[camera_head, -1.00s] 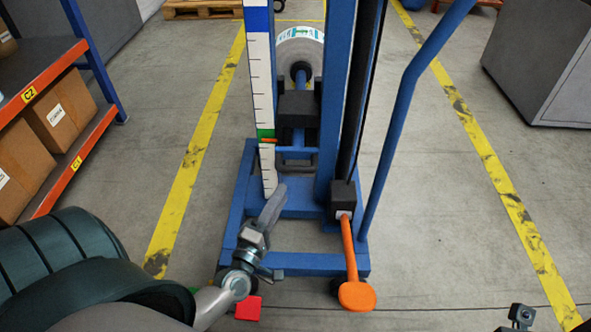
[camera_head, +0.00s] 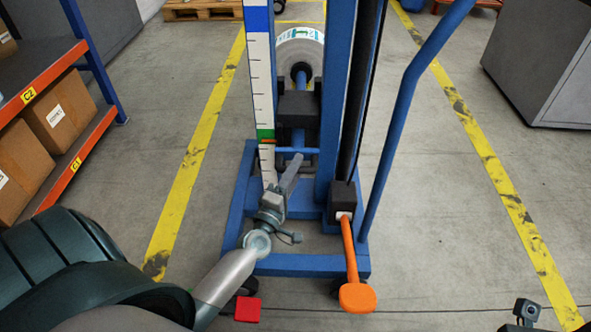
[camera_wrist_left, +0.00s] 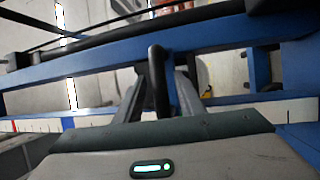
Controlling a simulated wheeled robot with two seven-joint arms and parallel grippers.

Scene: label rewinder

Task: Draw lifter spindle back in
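The blue lifter spindle (camera_head: 300,80) runs through a black carriage block (camera_head: 298,108) on the blue lifter. Its far end is at a white label roll (camera_head: 300,48). A black handle (camera_wrist_left: 158,80) at the near side is mostly hidden behind my left gripper in the head view. My left gripper (camera_head: 292,165) reaches up to it from below. In the left wrist view the two fingers (camera_wrist_left: 158,95) stand apart, one on each side of the handle, with gaps showing. My right gripper is not in view; only a small part of my right arm shows at the lower right.
A white scale strip (camera_head: 260,80) stands left of the carriage. An orange-capped lever (camera_head: 357,296) and a blue push bar (camera_head: 400,120) are on the right. A shelf with boxes (camera_head: 60,110) is at the left. The floor on both sides is free.

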